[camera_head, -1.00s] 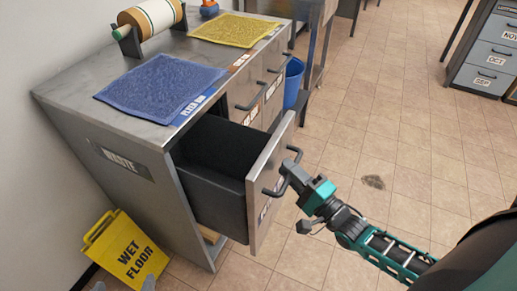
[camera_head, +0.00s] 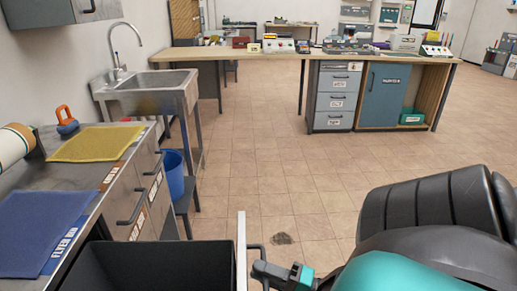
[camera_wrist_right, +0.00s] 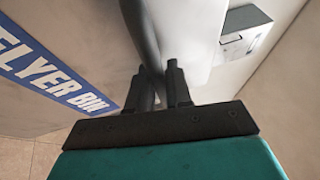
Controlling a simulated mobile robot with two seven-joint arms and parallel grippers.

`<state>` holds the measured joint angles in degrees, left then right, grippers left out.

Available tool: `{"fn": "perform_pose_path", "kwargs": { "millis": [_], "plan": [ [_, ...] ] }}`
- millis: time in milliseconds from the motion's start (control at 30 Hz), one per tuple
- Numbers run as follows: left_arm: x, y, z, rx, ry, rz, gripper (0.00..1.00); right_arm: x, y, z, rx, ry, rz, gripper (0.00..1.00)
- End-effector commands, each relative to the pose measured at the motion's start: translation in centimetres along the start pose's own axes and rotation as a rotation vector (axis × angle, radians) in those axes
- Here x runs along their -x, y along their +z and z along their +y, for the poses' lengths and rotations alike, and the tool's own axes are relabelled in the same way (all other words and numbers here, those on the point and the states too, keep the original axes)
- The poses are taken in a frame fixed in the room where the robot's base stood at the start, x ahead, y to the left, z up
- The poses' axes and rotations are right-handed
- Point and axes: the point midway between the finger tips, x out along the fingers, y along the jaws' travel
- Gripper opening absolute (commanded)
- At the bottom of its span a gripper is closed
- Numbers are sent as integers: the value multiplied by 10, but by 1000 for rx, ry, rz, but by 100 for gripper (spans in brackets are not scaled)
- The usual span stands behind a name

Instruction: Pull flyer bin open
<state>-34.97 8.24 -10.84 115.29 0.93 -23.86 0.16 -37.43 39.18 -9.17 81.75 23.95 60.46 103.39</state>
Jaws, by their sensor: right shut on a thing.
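The flyer bin is a drawer pulled out of the metal cabinet (camera_head: 105,212), with a dark open inside (camera_head: 160,266) at the bottom of the head view. Its thin light front panel (camera_head: 241,255) is seen nearly edge-on. My right gripper (camera_head: 260,266) is shut on the dark bar handle (camera_head: 256,247) of that front. In the right wrist view the gripper's fingers (camera_wrist_right: 163,84) close around the handle bar (camera_wrist_right: 142,38), beside the blue "FLYER BIN" label (camera_wrist_right: 50,72). My left gripper is not in view.
A blue mat (camera_head: 38,232) and a yellow mat (camera_head: 95,143) lie on the cabinet top. A blue bucket (camera_head: 173,173) and a sink (camera_head: 150,92) stand behind.

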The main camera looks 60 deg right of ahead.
Motion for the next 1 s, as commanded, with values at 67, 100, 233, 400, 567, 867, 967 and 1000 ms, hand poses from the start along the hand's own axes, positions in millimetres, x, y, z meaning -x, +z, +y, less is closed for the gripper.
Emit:
{"fn": "perform_pose_path", "kwargs": {
  "millis": [67,100,233,400,567,867,967,1000],
  "plan": [
    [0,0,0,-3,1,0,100,-1,0,-1,1,-2,0,0],
    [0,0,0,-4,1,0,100,-1,0,-1,1,-2,0,0],
    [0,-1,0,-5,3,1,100,-1,0,-1,1,-2,-1,25],
    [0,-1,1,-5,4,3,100,-1,0,0,1,-1,0,25],
    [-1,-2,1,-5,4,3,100,5,0,0,0,2,0,25],
    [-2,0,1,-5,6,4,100,61,0,2,0,5,1,25],
    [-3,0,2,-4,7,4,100,83,0,1,1,4,1,25],
    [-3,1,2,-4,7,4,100,92,-1,2,1,5,1,25]
  ]
}}
